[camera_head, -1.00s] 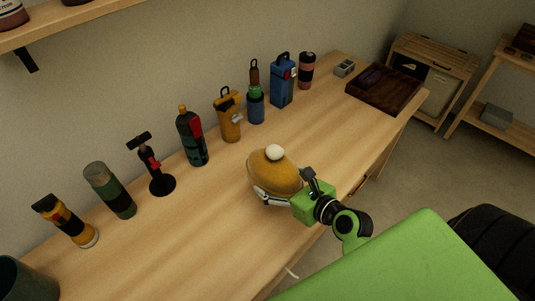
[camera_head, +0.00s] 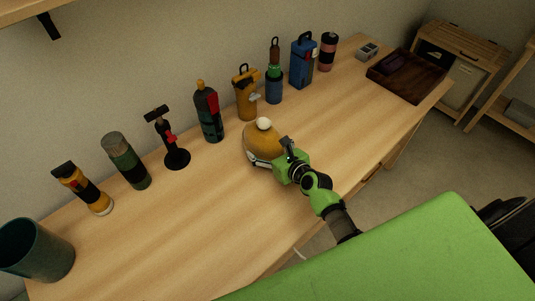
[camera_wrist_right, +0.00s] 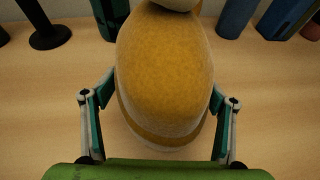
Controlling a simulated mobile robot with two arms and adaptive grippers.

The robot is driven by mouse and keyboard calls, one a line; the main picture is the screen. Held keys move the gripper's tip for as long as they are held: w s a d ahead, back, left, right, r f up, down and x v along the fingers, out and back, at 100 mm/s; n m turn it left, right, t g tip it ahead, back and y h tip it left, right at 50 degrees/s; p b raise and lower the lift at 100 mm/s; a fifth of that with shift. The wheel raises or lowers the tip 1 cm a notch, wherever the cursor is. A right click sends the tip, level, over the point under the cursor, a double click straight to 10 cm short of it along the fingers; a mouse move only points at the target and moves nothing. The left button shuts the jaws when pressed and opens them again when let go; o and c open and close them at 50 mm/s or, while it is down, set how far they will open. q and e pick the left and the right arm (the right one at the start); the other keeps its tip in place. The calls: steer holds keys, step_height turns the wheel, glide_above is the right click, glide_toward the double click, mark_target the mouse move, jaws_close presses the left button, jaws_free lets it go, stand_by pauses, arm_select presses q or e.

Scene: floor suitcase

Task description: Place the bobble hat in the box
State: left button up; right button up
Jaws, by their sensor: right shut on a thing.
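The bobble hat (camera_head: 261,142) is mustard yellow with a white pompom, near the middle of the workbench. My right gripper (camera_head: 270,153) is shut on it, with its fingers on either side. In the right wrist view the hat (camera_wrist_right: 165,75) fills the middle, between the two fingers of the gripper (camera_wrist_right: 163,95). Whether the hat touches the bench or hangs just above it is hard to tell. An open dark brown wooden box (camera_head: 421,89) stands at the far right end of the bench. My left gripper is not in view.
A row of bottles, flashlights and a stand (camera_head: 176,157) lines the wall behind the hat. A teal bin (camera_head: 38,252) stands at the near left. A small grey item (camera_head: 367,52) lies beside the box. The bench (camera_head: 335,125) between hat and box is clear.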

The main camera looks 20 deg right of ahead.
steer(key=shift+f, duration=1.5)
steer(key=shift+f+b, duration=0.15)
steer(key=shift+b, duration=0.25)
steer(key=o, duration=1.1)
